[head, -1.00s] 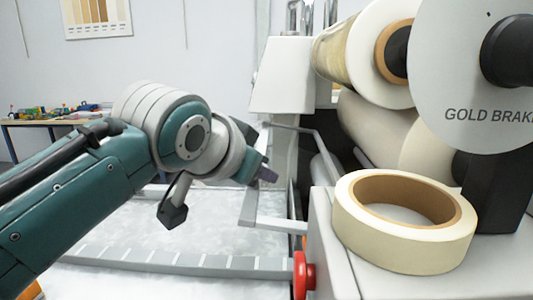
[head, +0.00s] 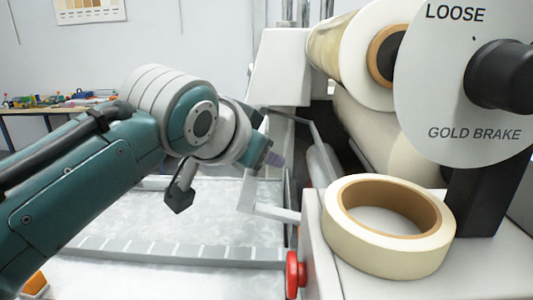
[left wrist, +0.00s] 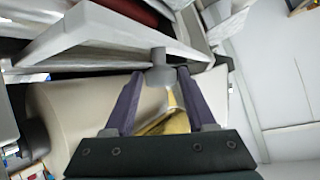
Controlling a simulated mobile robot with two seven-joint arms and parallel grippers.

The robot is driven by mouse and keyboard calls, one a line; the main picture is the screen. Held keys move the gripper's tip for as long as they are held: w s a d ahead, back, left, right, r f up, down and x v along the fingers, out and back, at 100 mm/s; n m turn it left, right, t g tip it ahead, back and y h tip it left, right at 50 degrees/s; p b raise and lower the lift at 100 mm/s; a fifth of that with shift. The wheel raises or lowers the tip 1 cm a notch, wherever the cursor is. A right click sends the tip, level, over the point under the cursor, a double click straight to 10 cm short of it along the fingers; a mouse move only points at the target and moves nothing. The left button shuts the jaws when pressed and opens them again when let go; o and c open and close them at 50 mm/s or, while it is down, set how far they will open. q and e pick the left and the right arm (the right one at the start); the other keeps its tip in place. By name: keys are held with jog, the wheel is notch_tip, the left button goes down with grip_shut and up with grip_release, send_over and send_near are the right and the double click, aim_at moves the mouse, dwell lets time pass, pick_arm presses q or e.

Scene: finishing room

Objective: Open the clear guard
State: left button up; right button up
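The clear guard shows as a thin light-grey frame (head: 272,212) that juts from the laminating machine over its bed; its clear pane is hard to make out. My left gripper (head: 274,160) is beside the frame in the head view, overlapping its upper part. In the left wrist view my left gripper (left wrist: 160,74) has its two purple fingers apart, with a small grey knob (left wrist: 160,73) between the tips. Gaps seem to show on both sides of the knob. Grey frame bars (left wrist: 130,47) cross just beyond it. My right gripper is not in view.
A cream tape roll (head: 390,256) lies on the machine's side housing, above a red button (head: 293,274). Large film rolls (head: 365,50) and a round brake plate (head: 455,85) stand at the right. The flat bed (head: 190,217) below my arm is clear.

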pick_arm(q)
jog(key=shift+o, duration=1)
jog(key=shift+a+f, duration=0.1)
jog(key=shift+f, duration=0.05)
jog(key=shift+s, duration=0.1)
jog(key=v, duration=1)
jog(key=s+a+f+n+g+y, duration=0.15)
jog(key=s+a+f, duration=0.3)
jog(key=s, duration=0.45)
jog(key=s+a+f+n+g+y, duration=0.1)
jog(key=s+a+f+n+g, duration=0.2)
jog(key=s+f, duration=0.45)
jog(key=s+a+f+n+g+y, duration=0.1)
jog(key=s+a+f+g, duration=0.3)
jog(key=s, duration=0.7)
notch_tip(320, 180, up, 27)
jog(key=a+t+p, duration=0.1)
jog(key=p, duration=2.6)
jog(key=shift+w+a, duration=0.2)
jog(key=shift+w, duration=0.05)
